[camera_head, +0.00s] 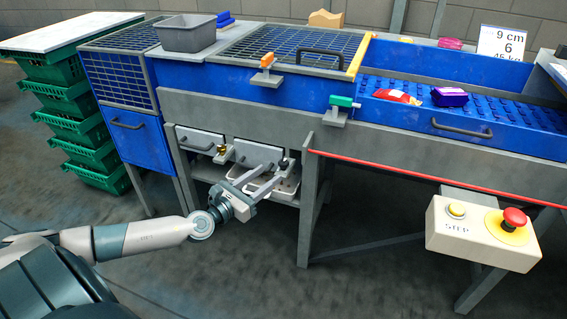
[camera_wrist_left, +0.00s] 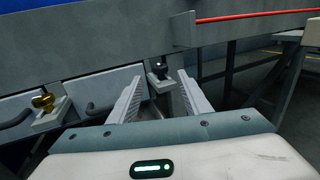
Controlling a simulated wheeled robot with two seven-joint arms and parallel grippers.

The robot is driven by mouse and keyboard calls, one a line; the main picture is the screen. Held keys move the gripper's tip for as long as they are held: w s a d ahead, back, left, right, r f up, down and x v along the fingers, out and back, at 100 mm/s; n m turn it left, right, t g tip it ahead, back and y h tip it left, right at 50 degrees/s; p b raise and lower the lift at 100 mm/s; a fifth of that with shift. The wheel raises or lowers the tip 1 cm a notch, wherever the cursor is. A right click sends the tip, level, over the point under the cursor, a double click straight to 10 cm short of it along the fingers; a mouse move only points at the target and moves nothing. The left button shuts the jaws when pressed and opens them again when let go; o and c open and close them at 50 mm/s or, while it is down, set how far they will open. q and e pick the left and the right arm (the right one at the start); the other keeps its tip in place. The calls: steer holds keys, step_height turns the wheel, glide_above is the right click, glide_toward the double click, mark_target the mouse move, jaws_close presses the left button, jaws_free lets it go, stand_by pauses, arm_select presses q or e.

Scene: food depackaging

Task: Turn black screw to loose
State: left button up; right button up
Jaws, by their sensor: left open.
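The black screw (camera_head: 283,163) sits on a small bracket on the lower front of the blue machine, right of the white drawer fronts. In the left wrist view the black screw (camera_wrist_left: 160,68) shows beyond the fingertips, roughly between them. My left gripper (camera_head: 258,178) is open, its two fingers pointing at the screw from the front; it also shows in the left wrist view (camera_wrist_left: 160,88). The fingers look empty, and I cannot tell how far their tips are from the screw. My right gripper is not in view.
A brass screw (camera_wrist_left: 43,99) sits on a similar bracket to the left. A grey machine leg (camera_head: 306,200) stands close right of the gripper. A control box (camera_head: 470,235) with a red button is at the right. Green crates (camera_head: 75,120) are stacked at the left.

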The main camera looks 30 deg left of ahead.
mark_target(280, 166)
arm_select(q)
steer(key=shift+w+d, duration=0.15)
steer(key=shift+w, duration=1.3)
steer(key=shift+w+d, duration=0.2)
steer(key=shift+w, duration=1.2)
steer(key=shift+w+d, duration=0.15)
steer(key=shift+w, duration=1.3)
steer(key=c, duration=1)
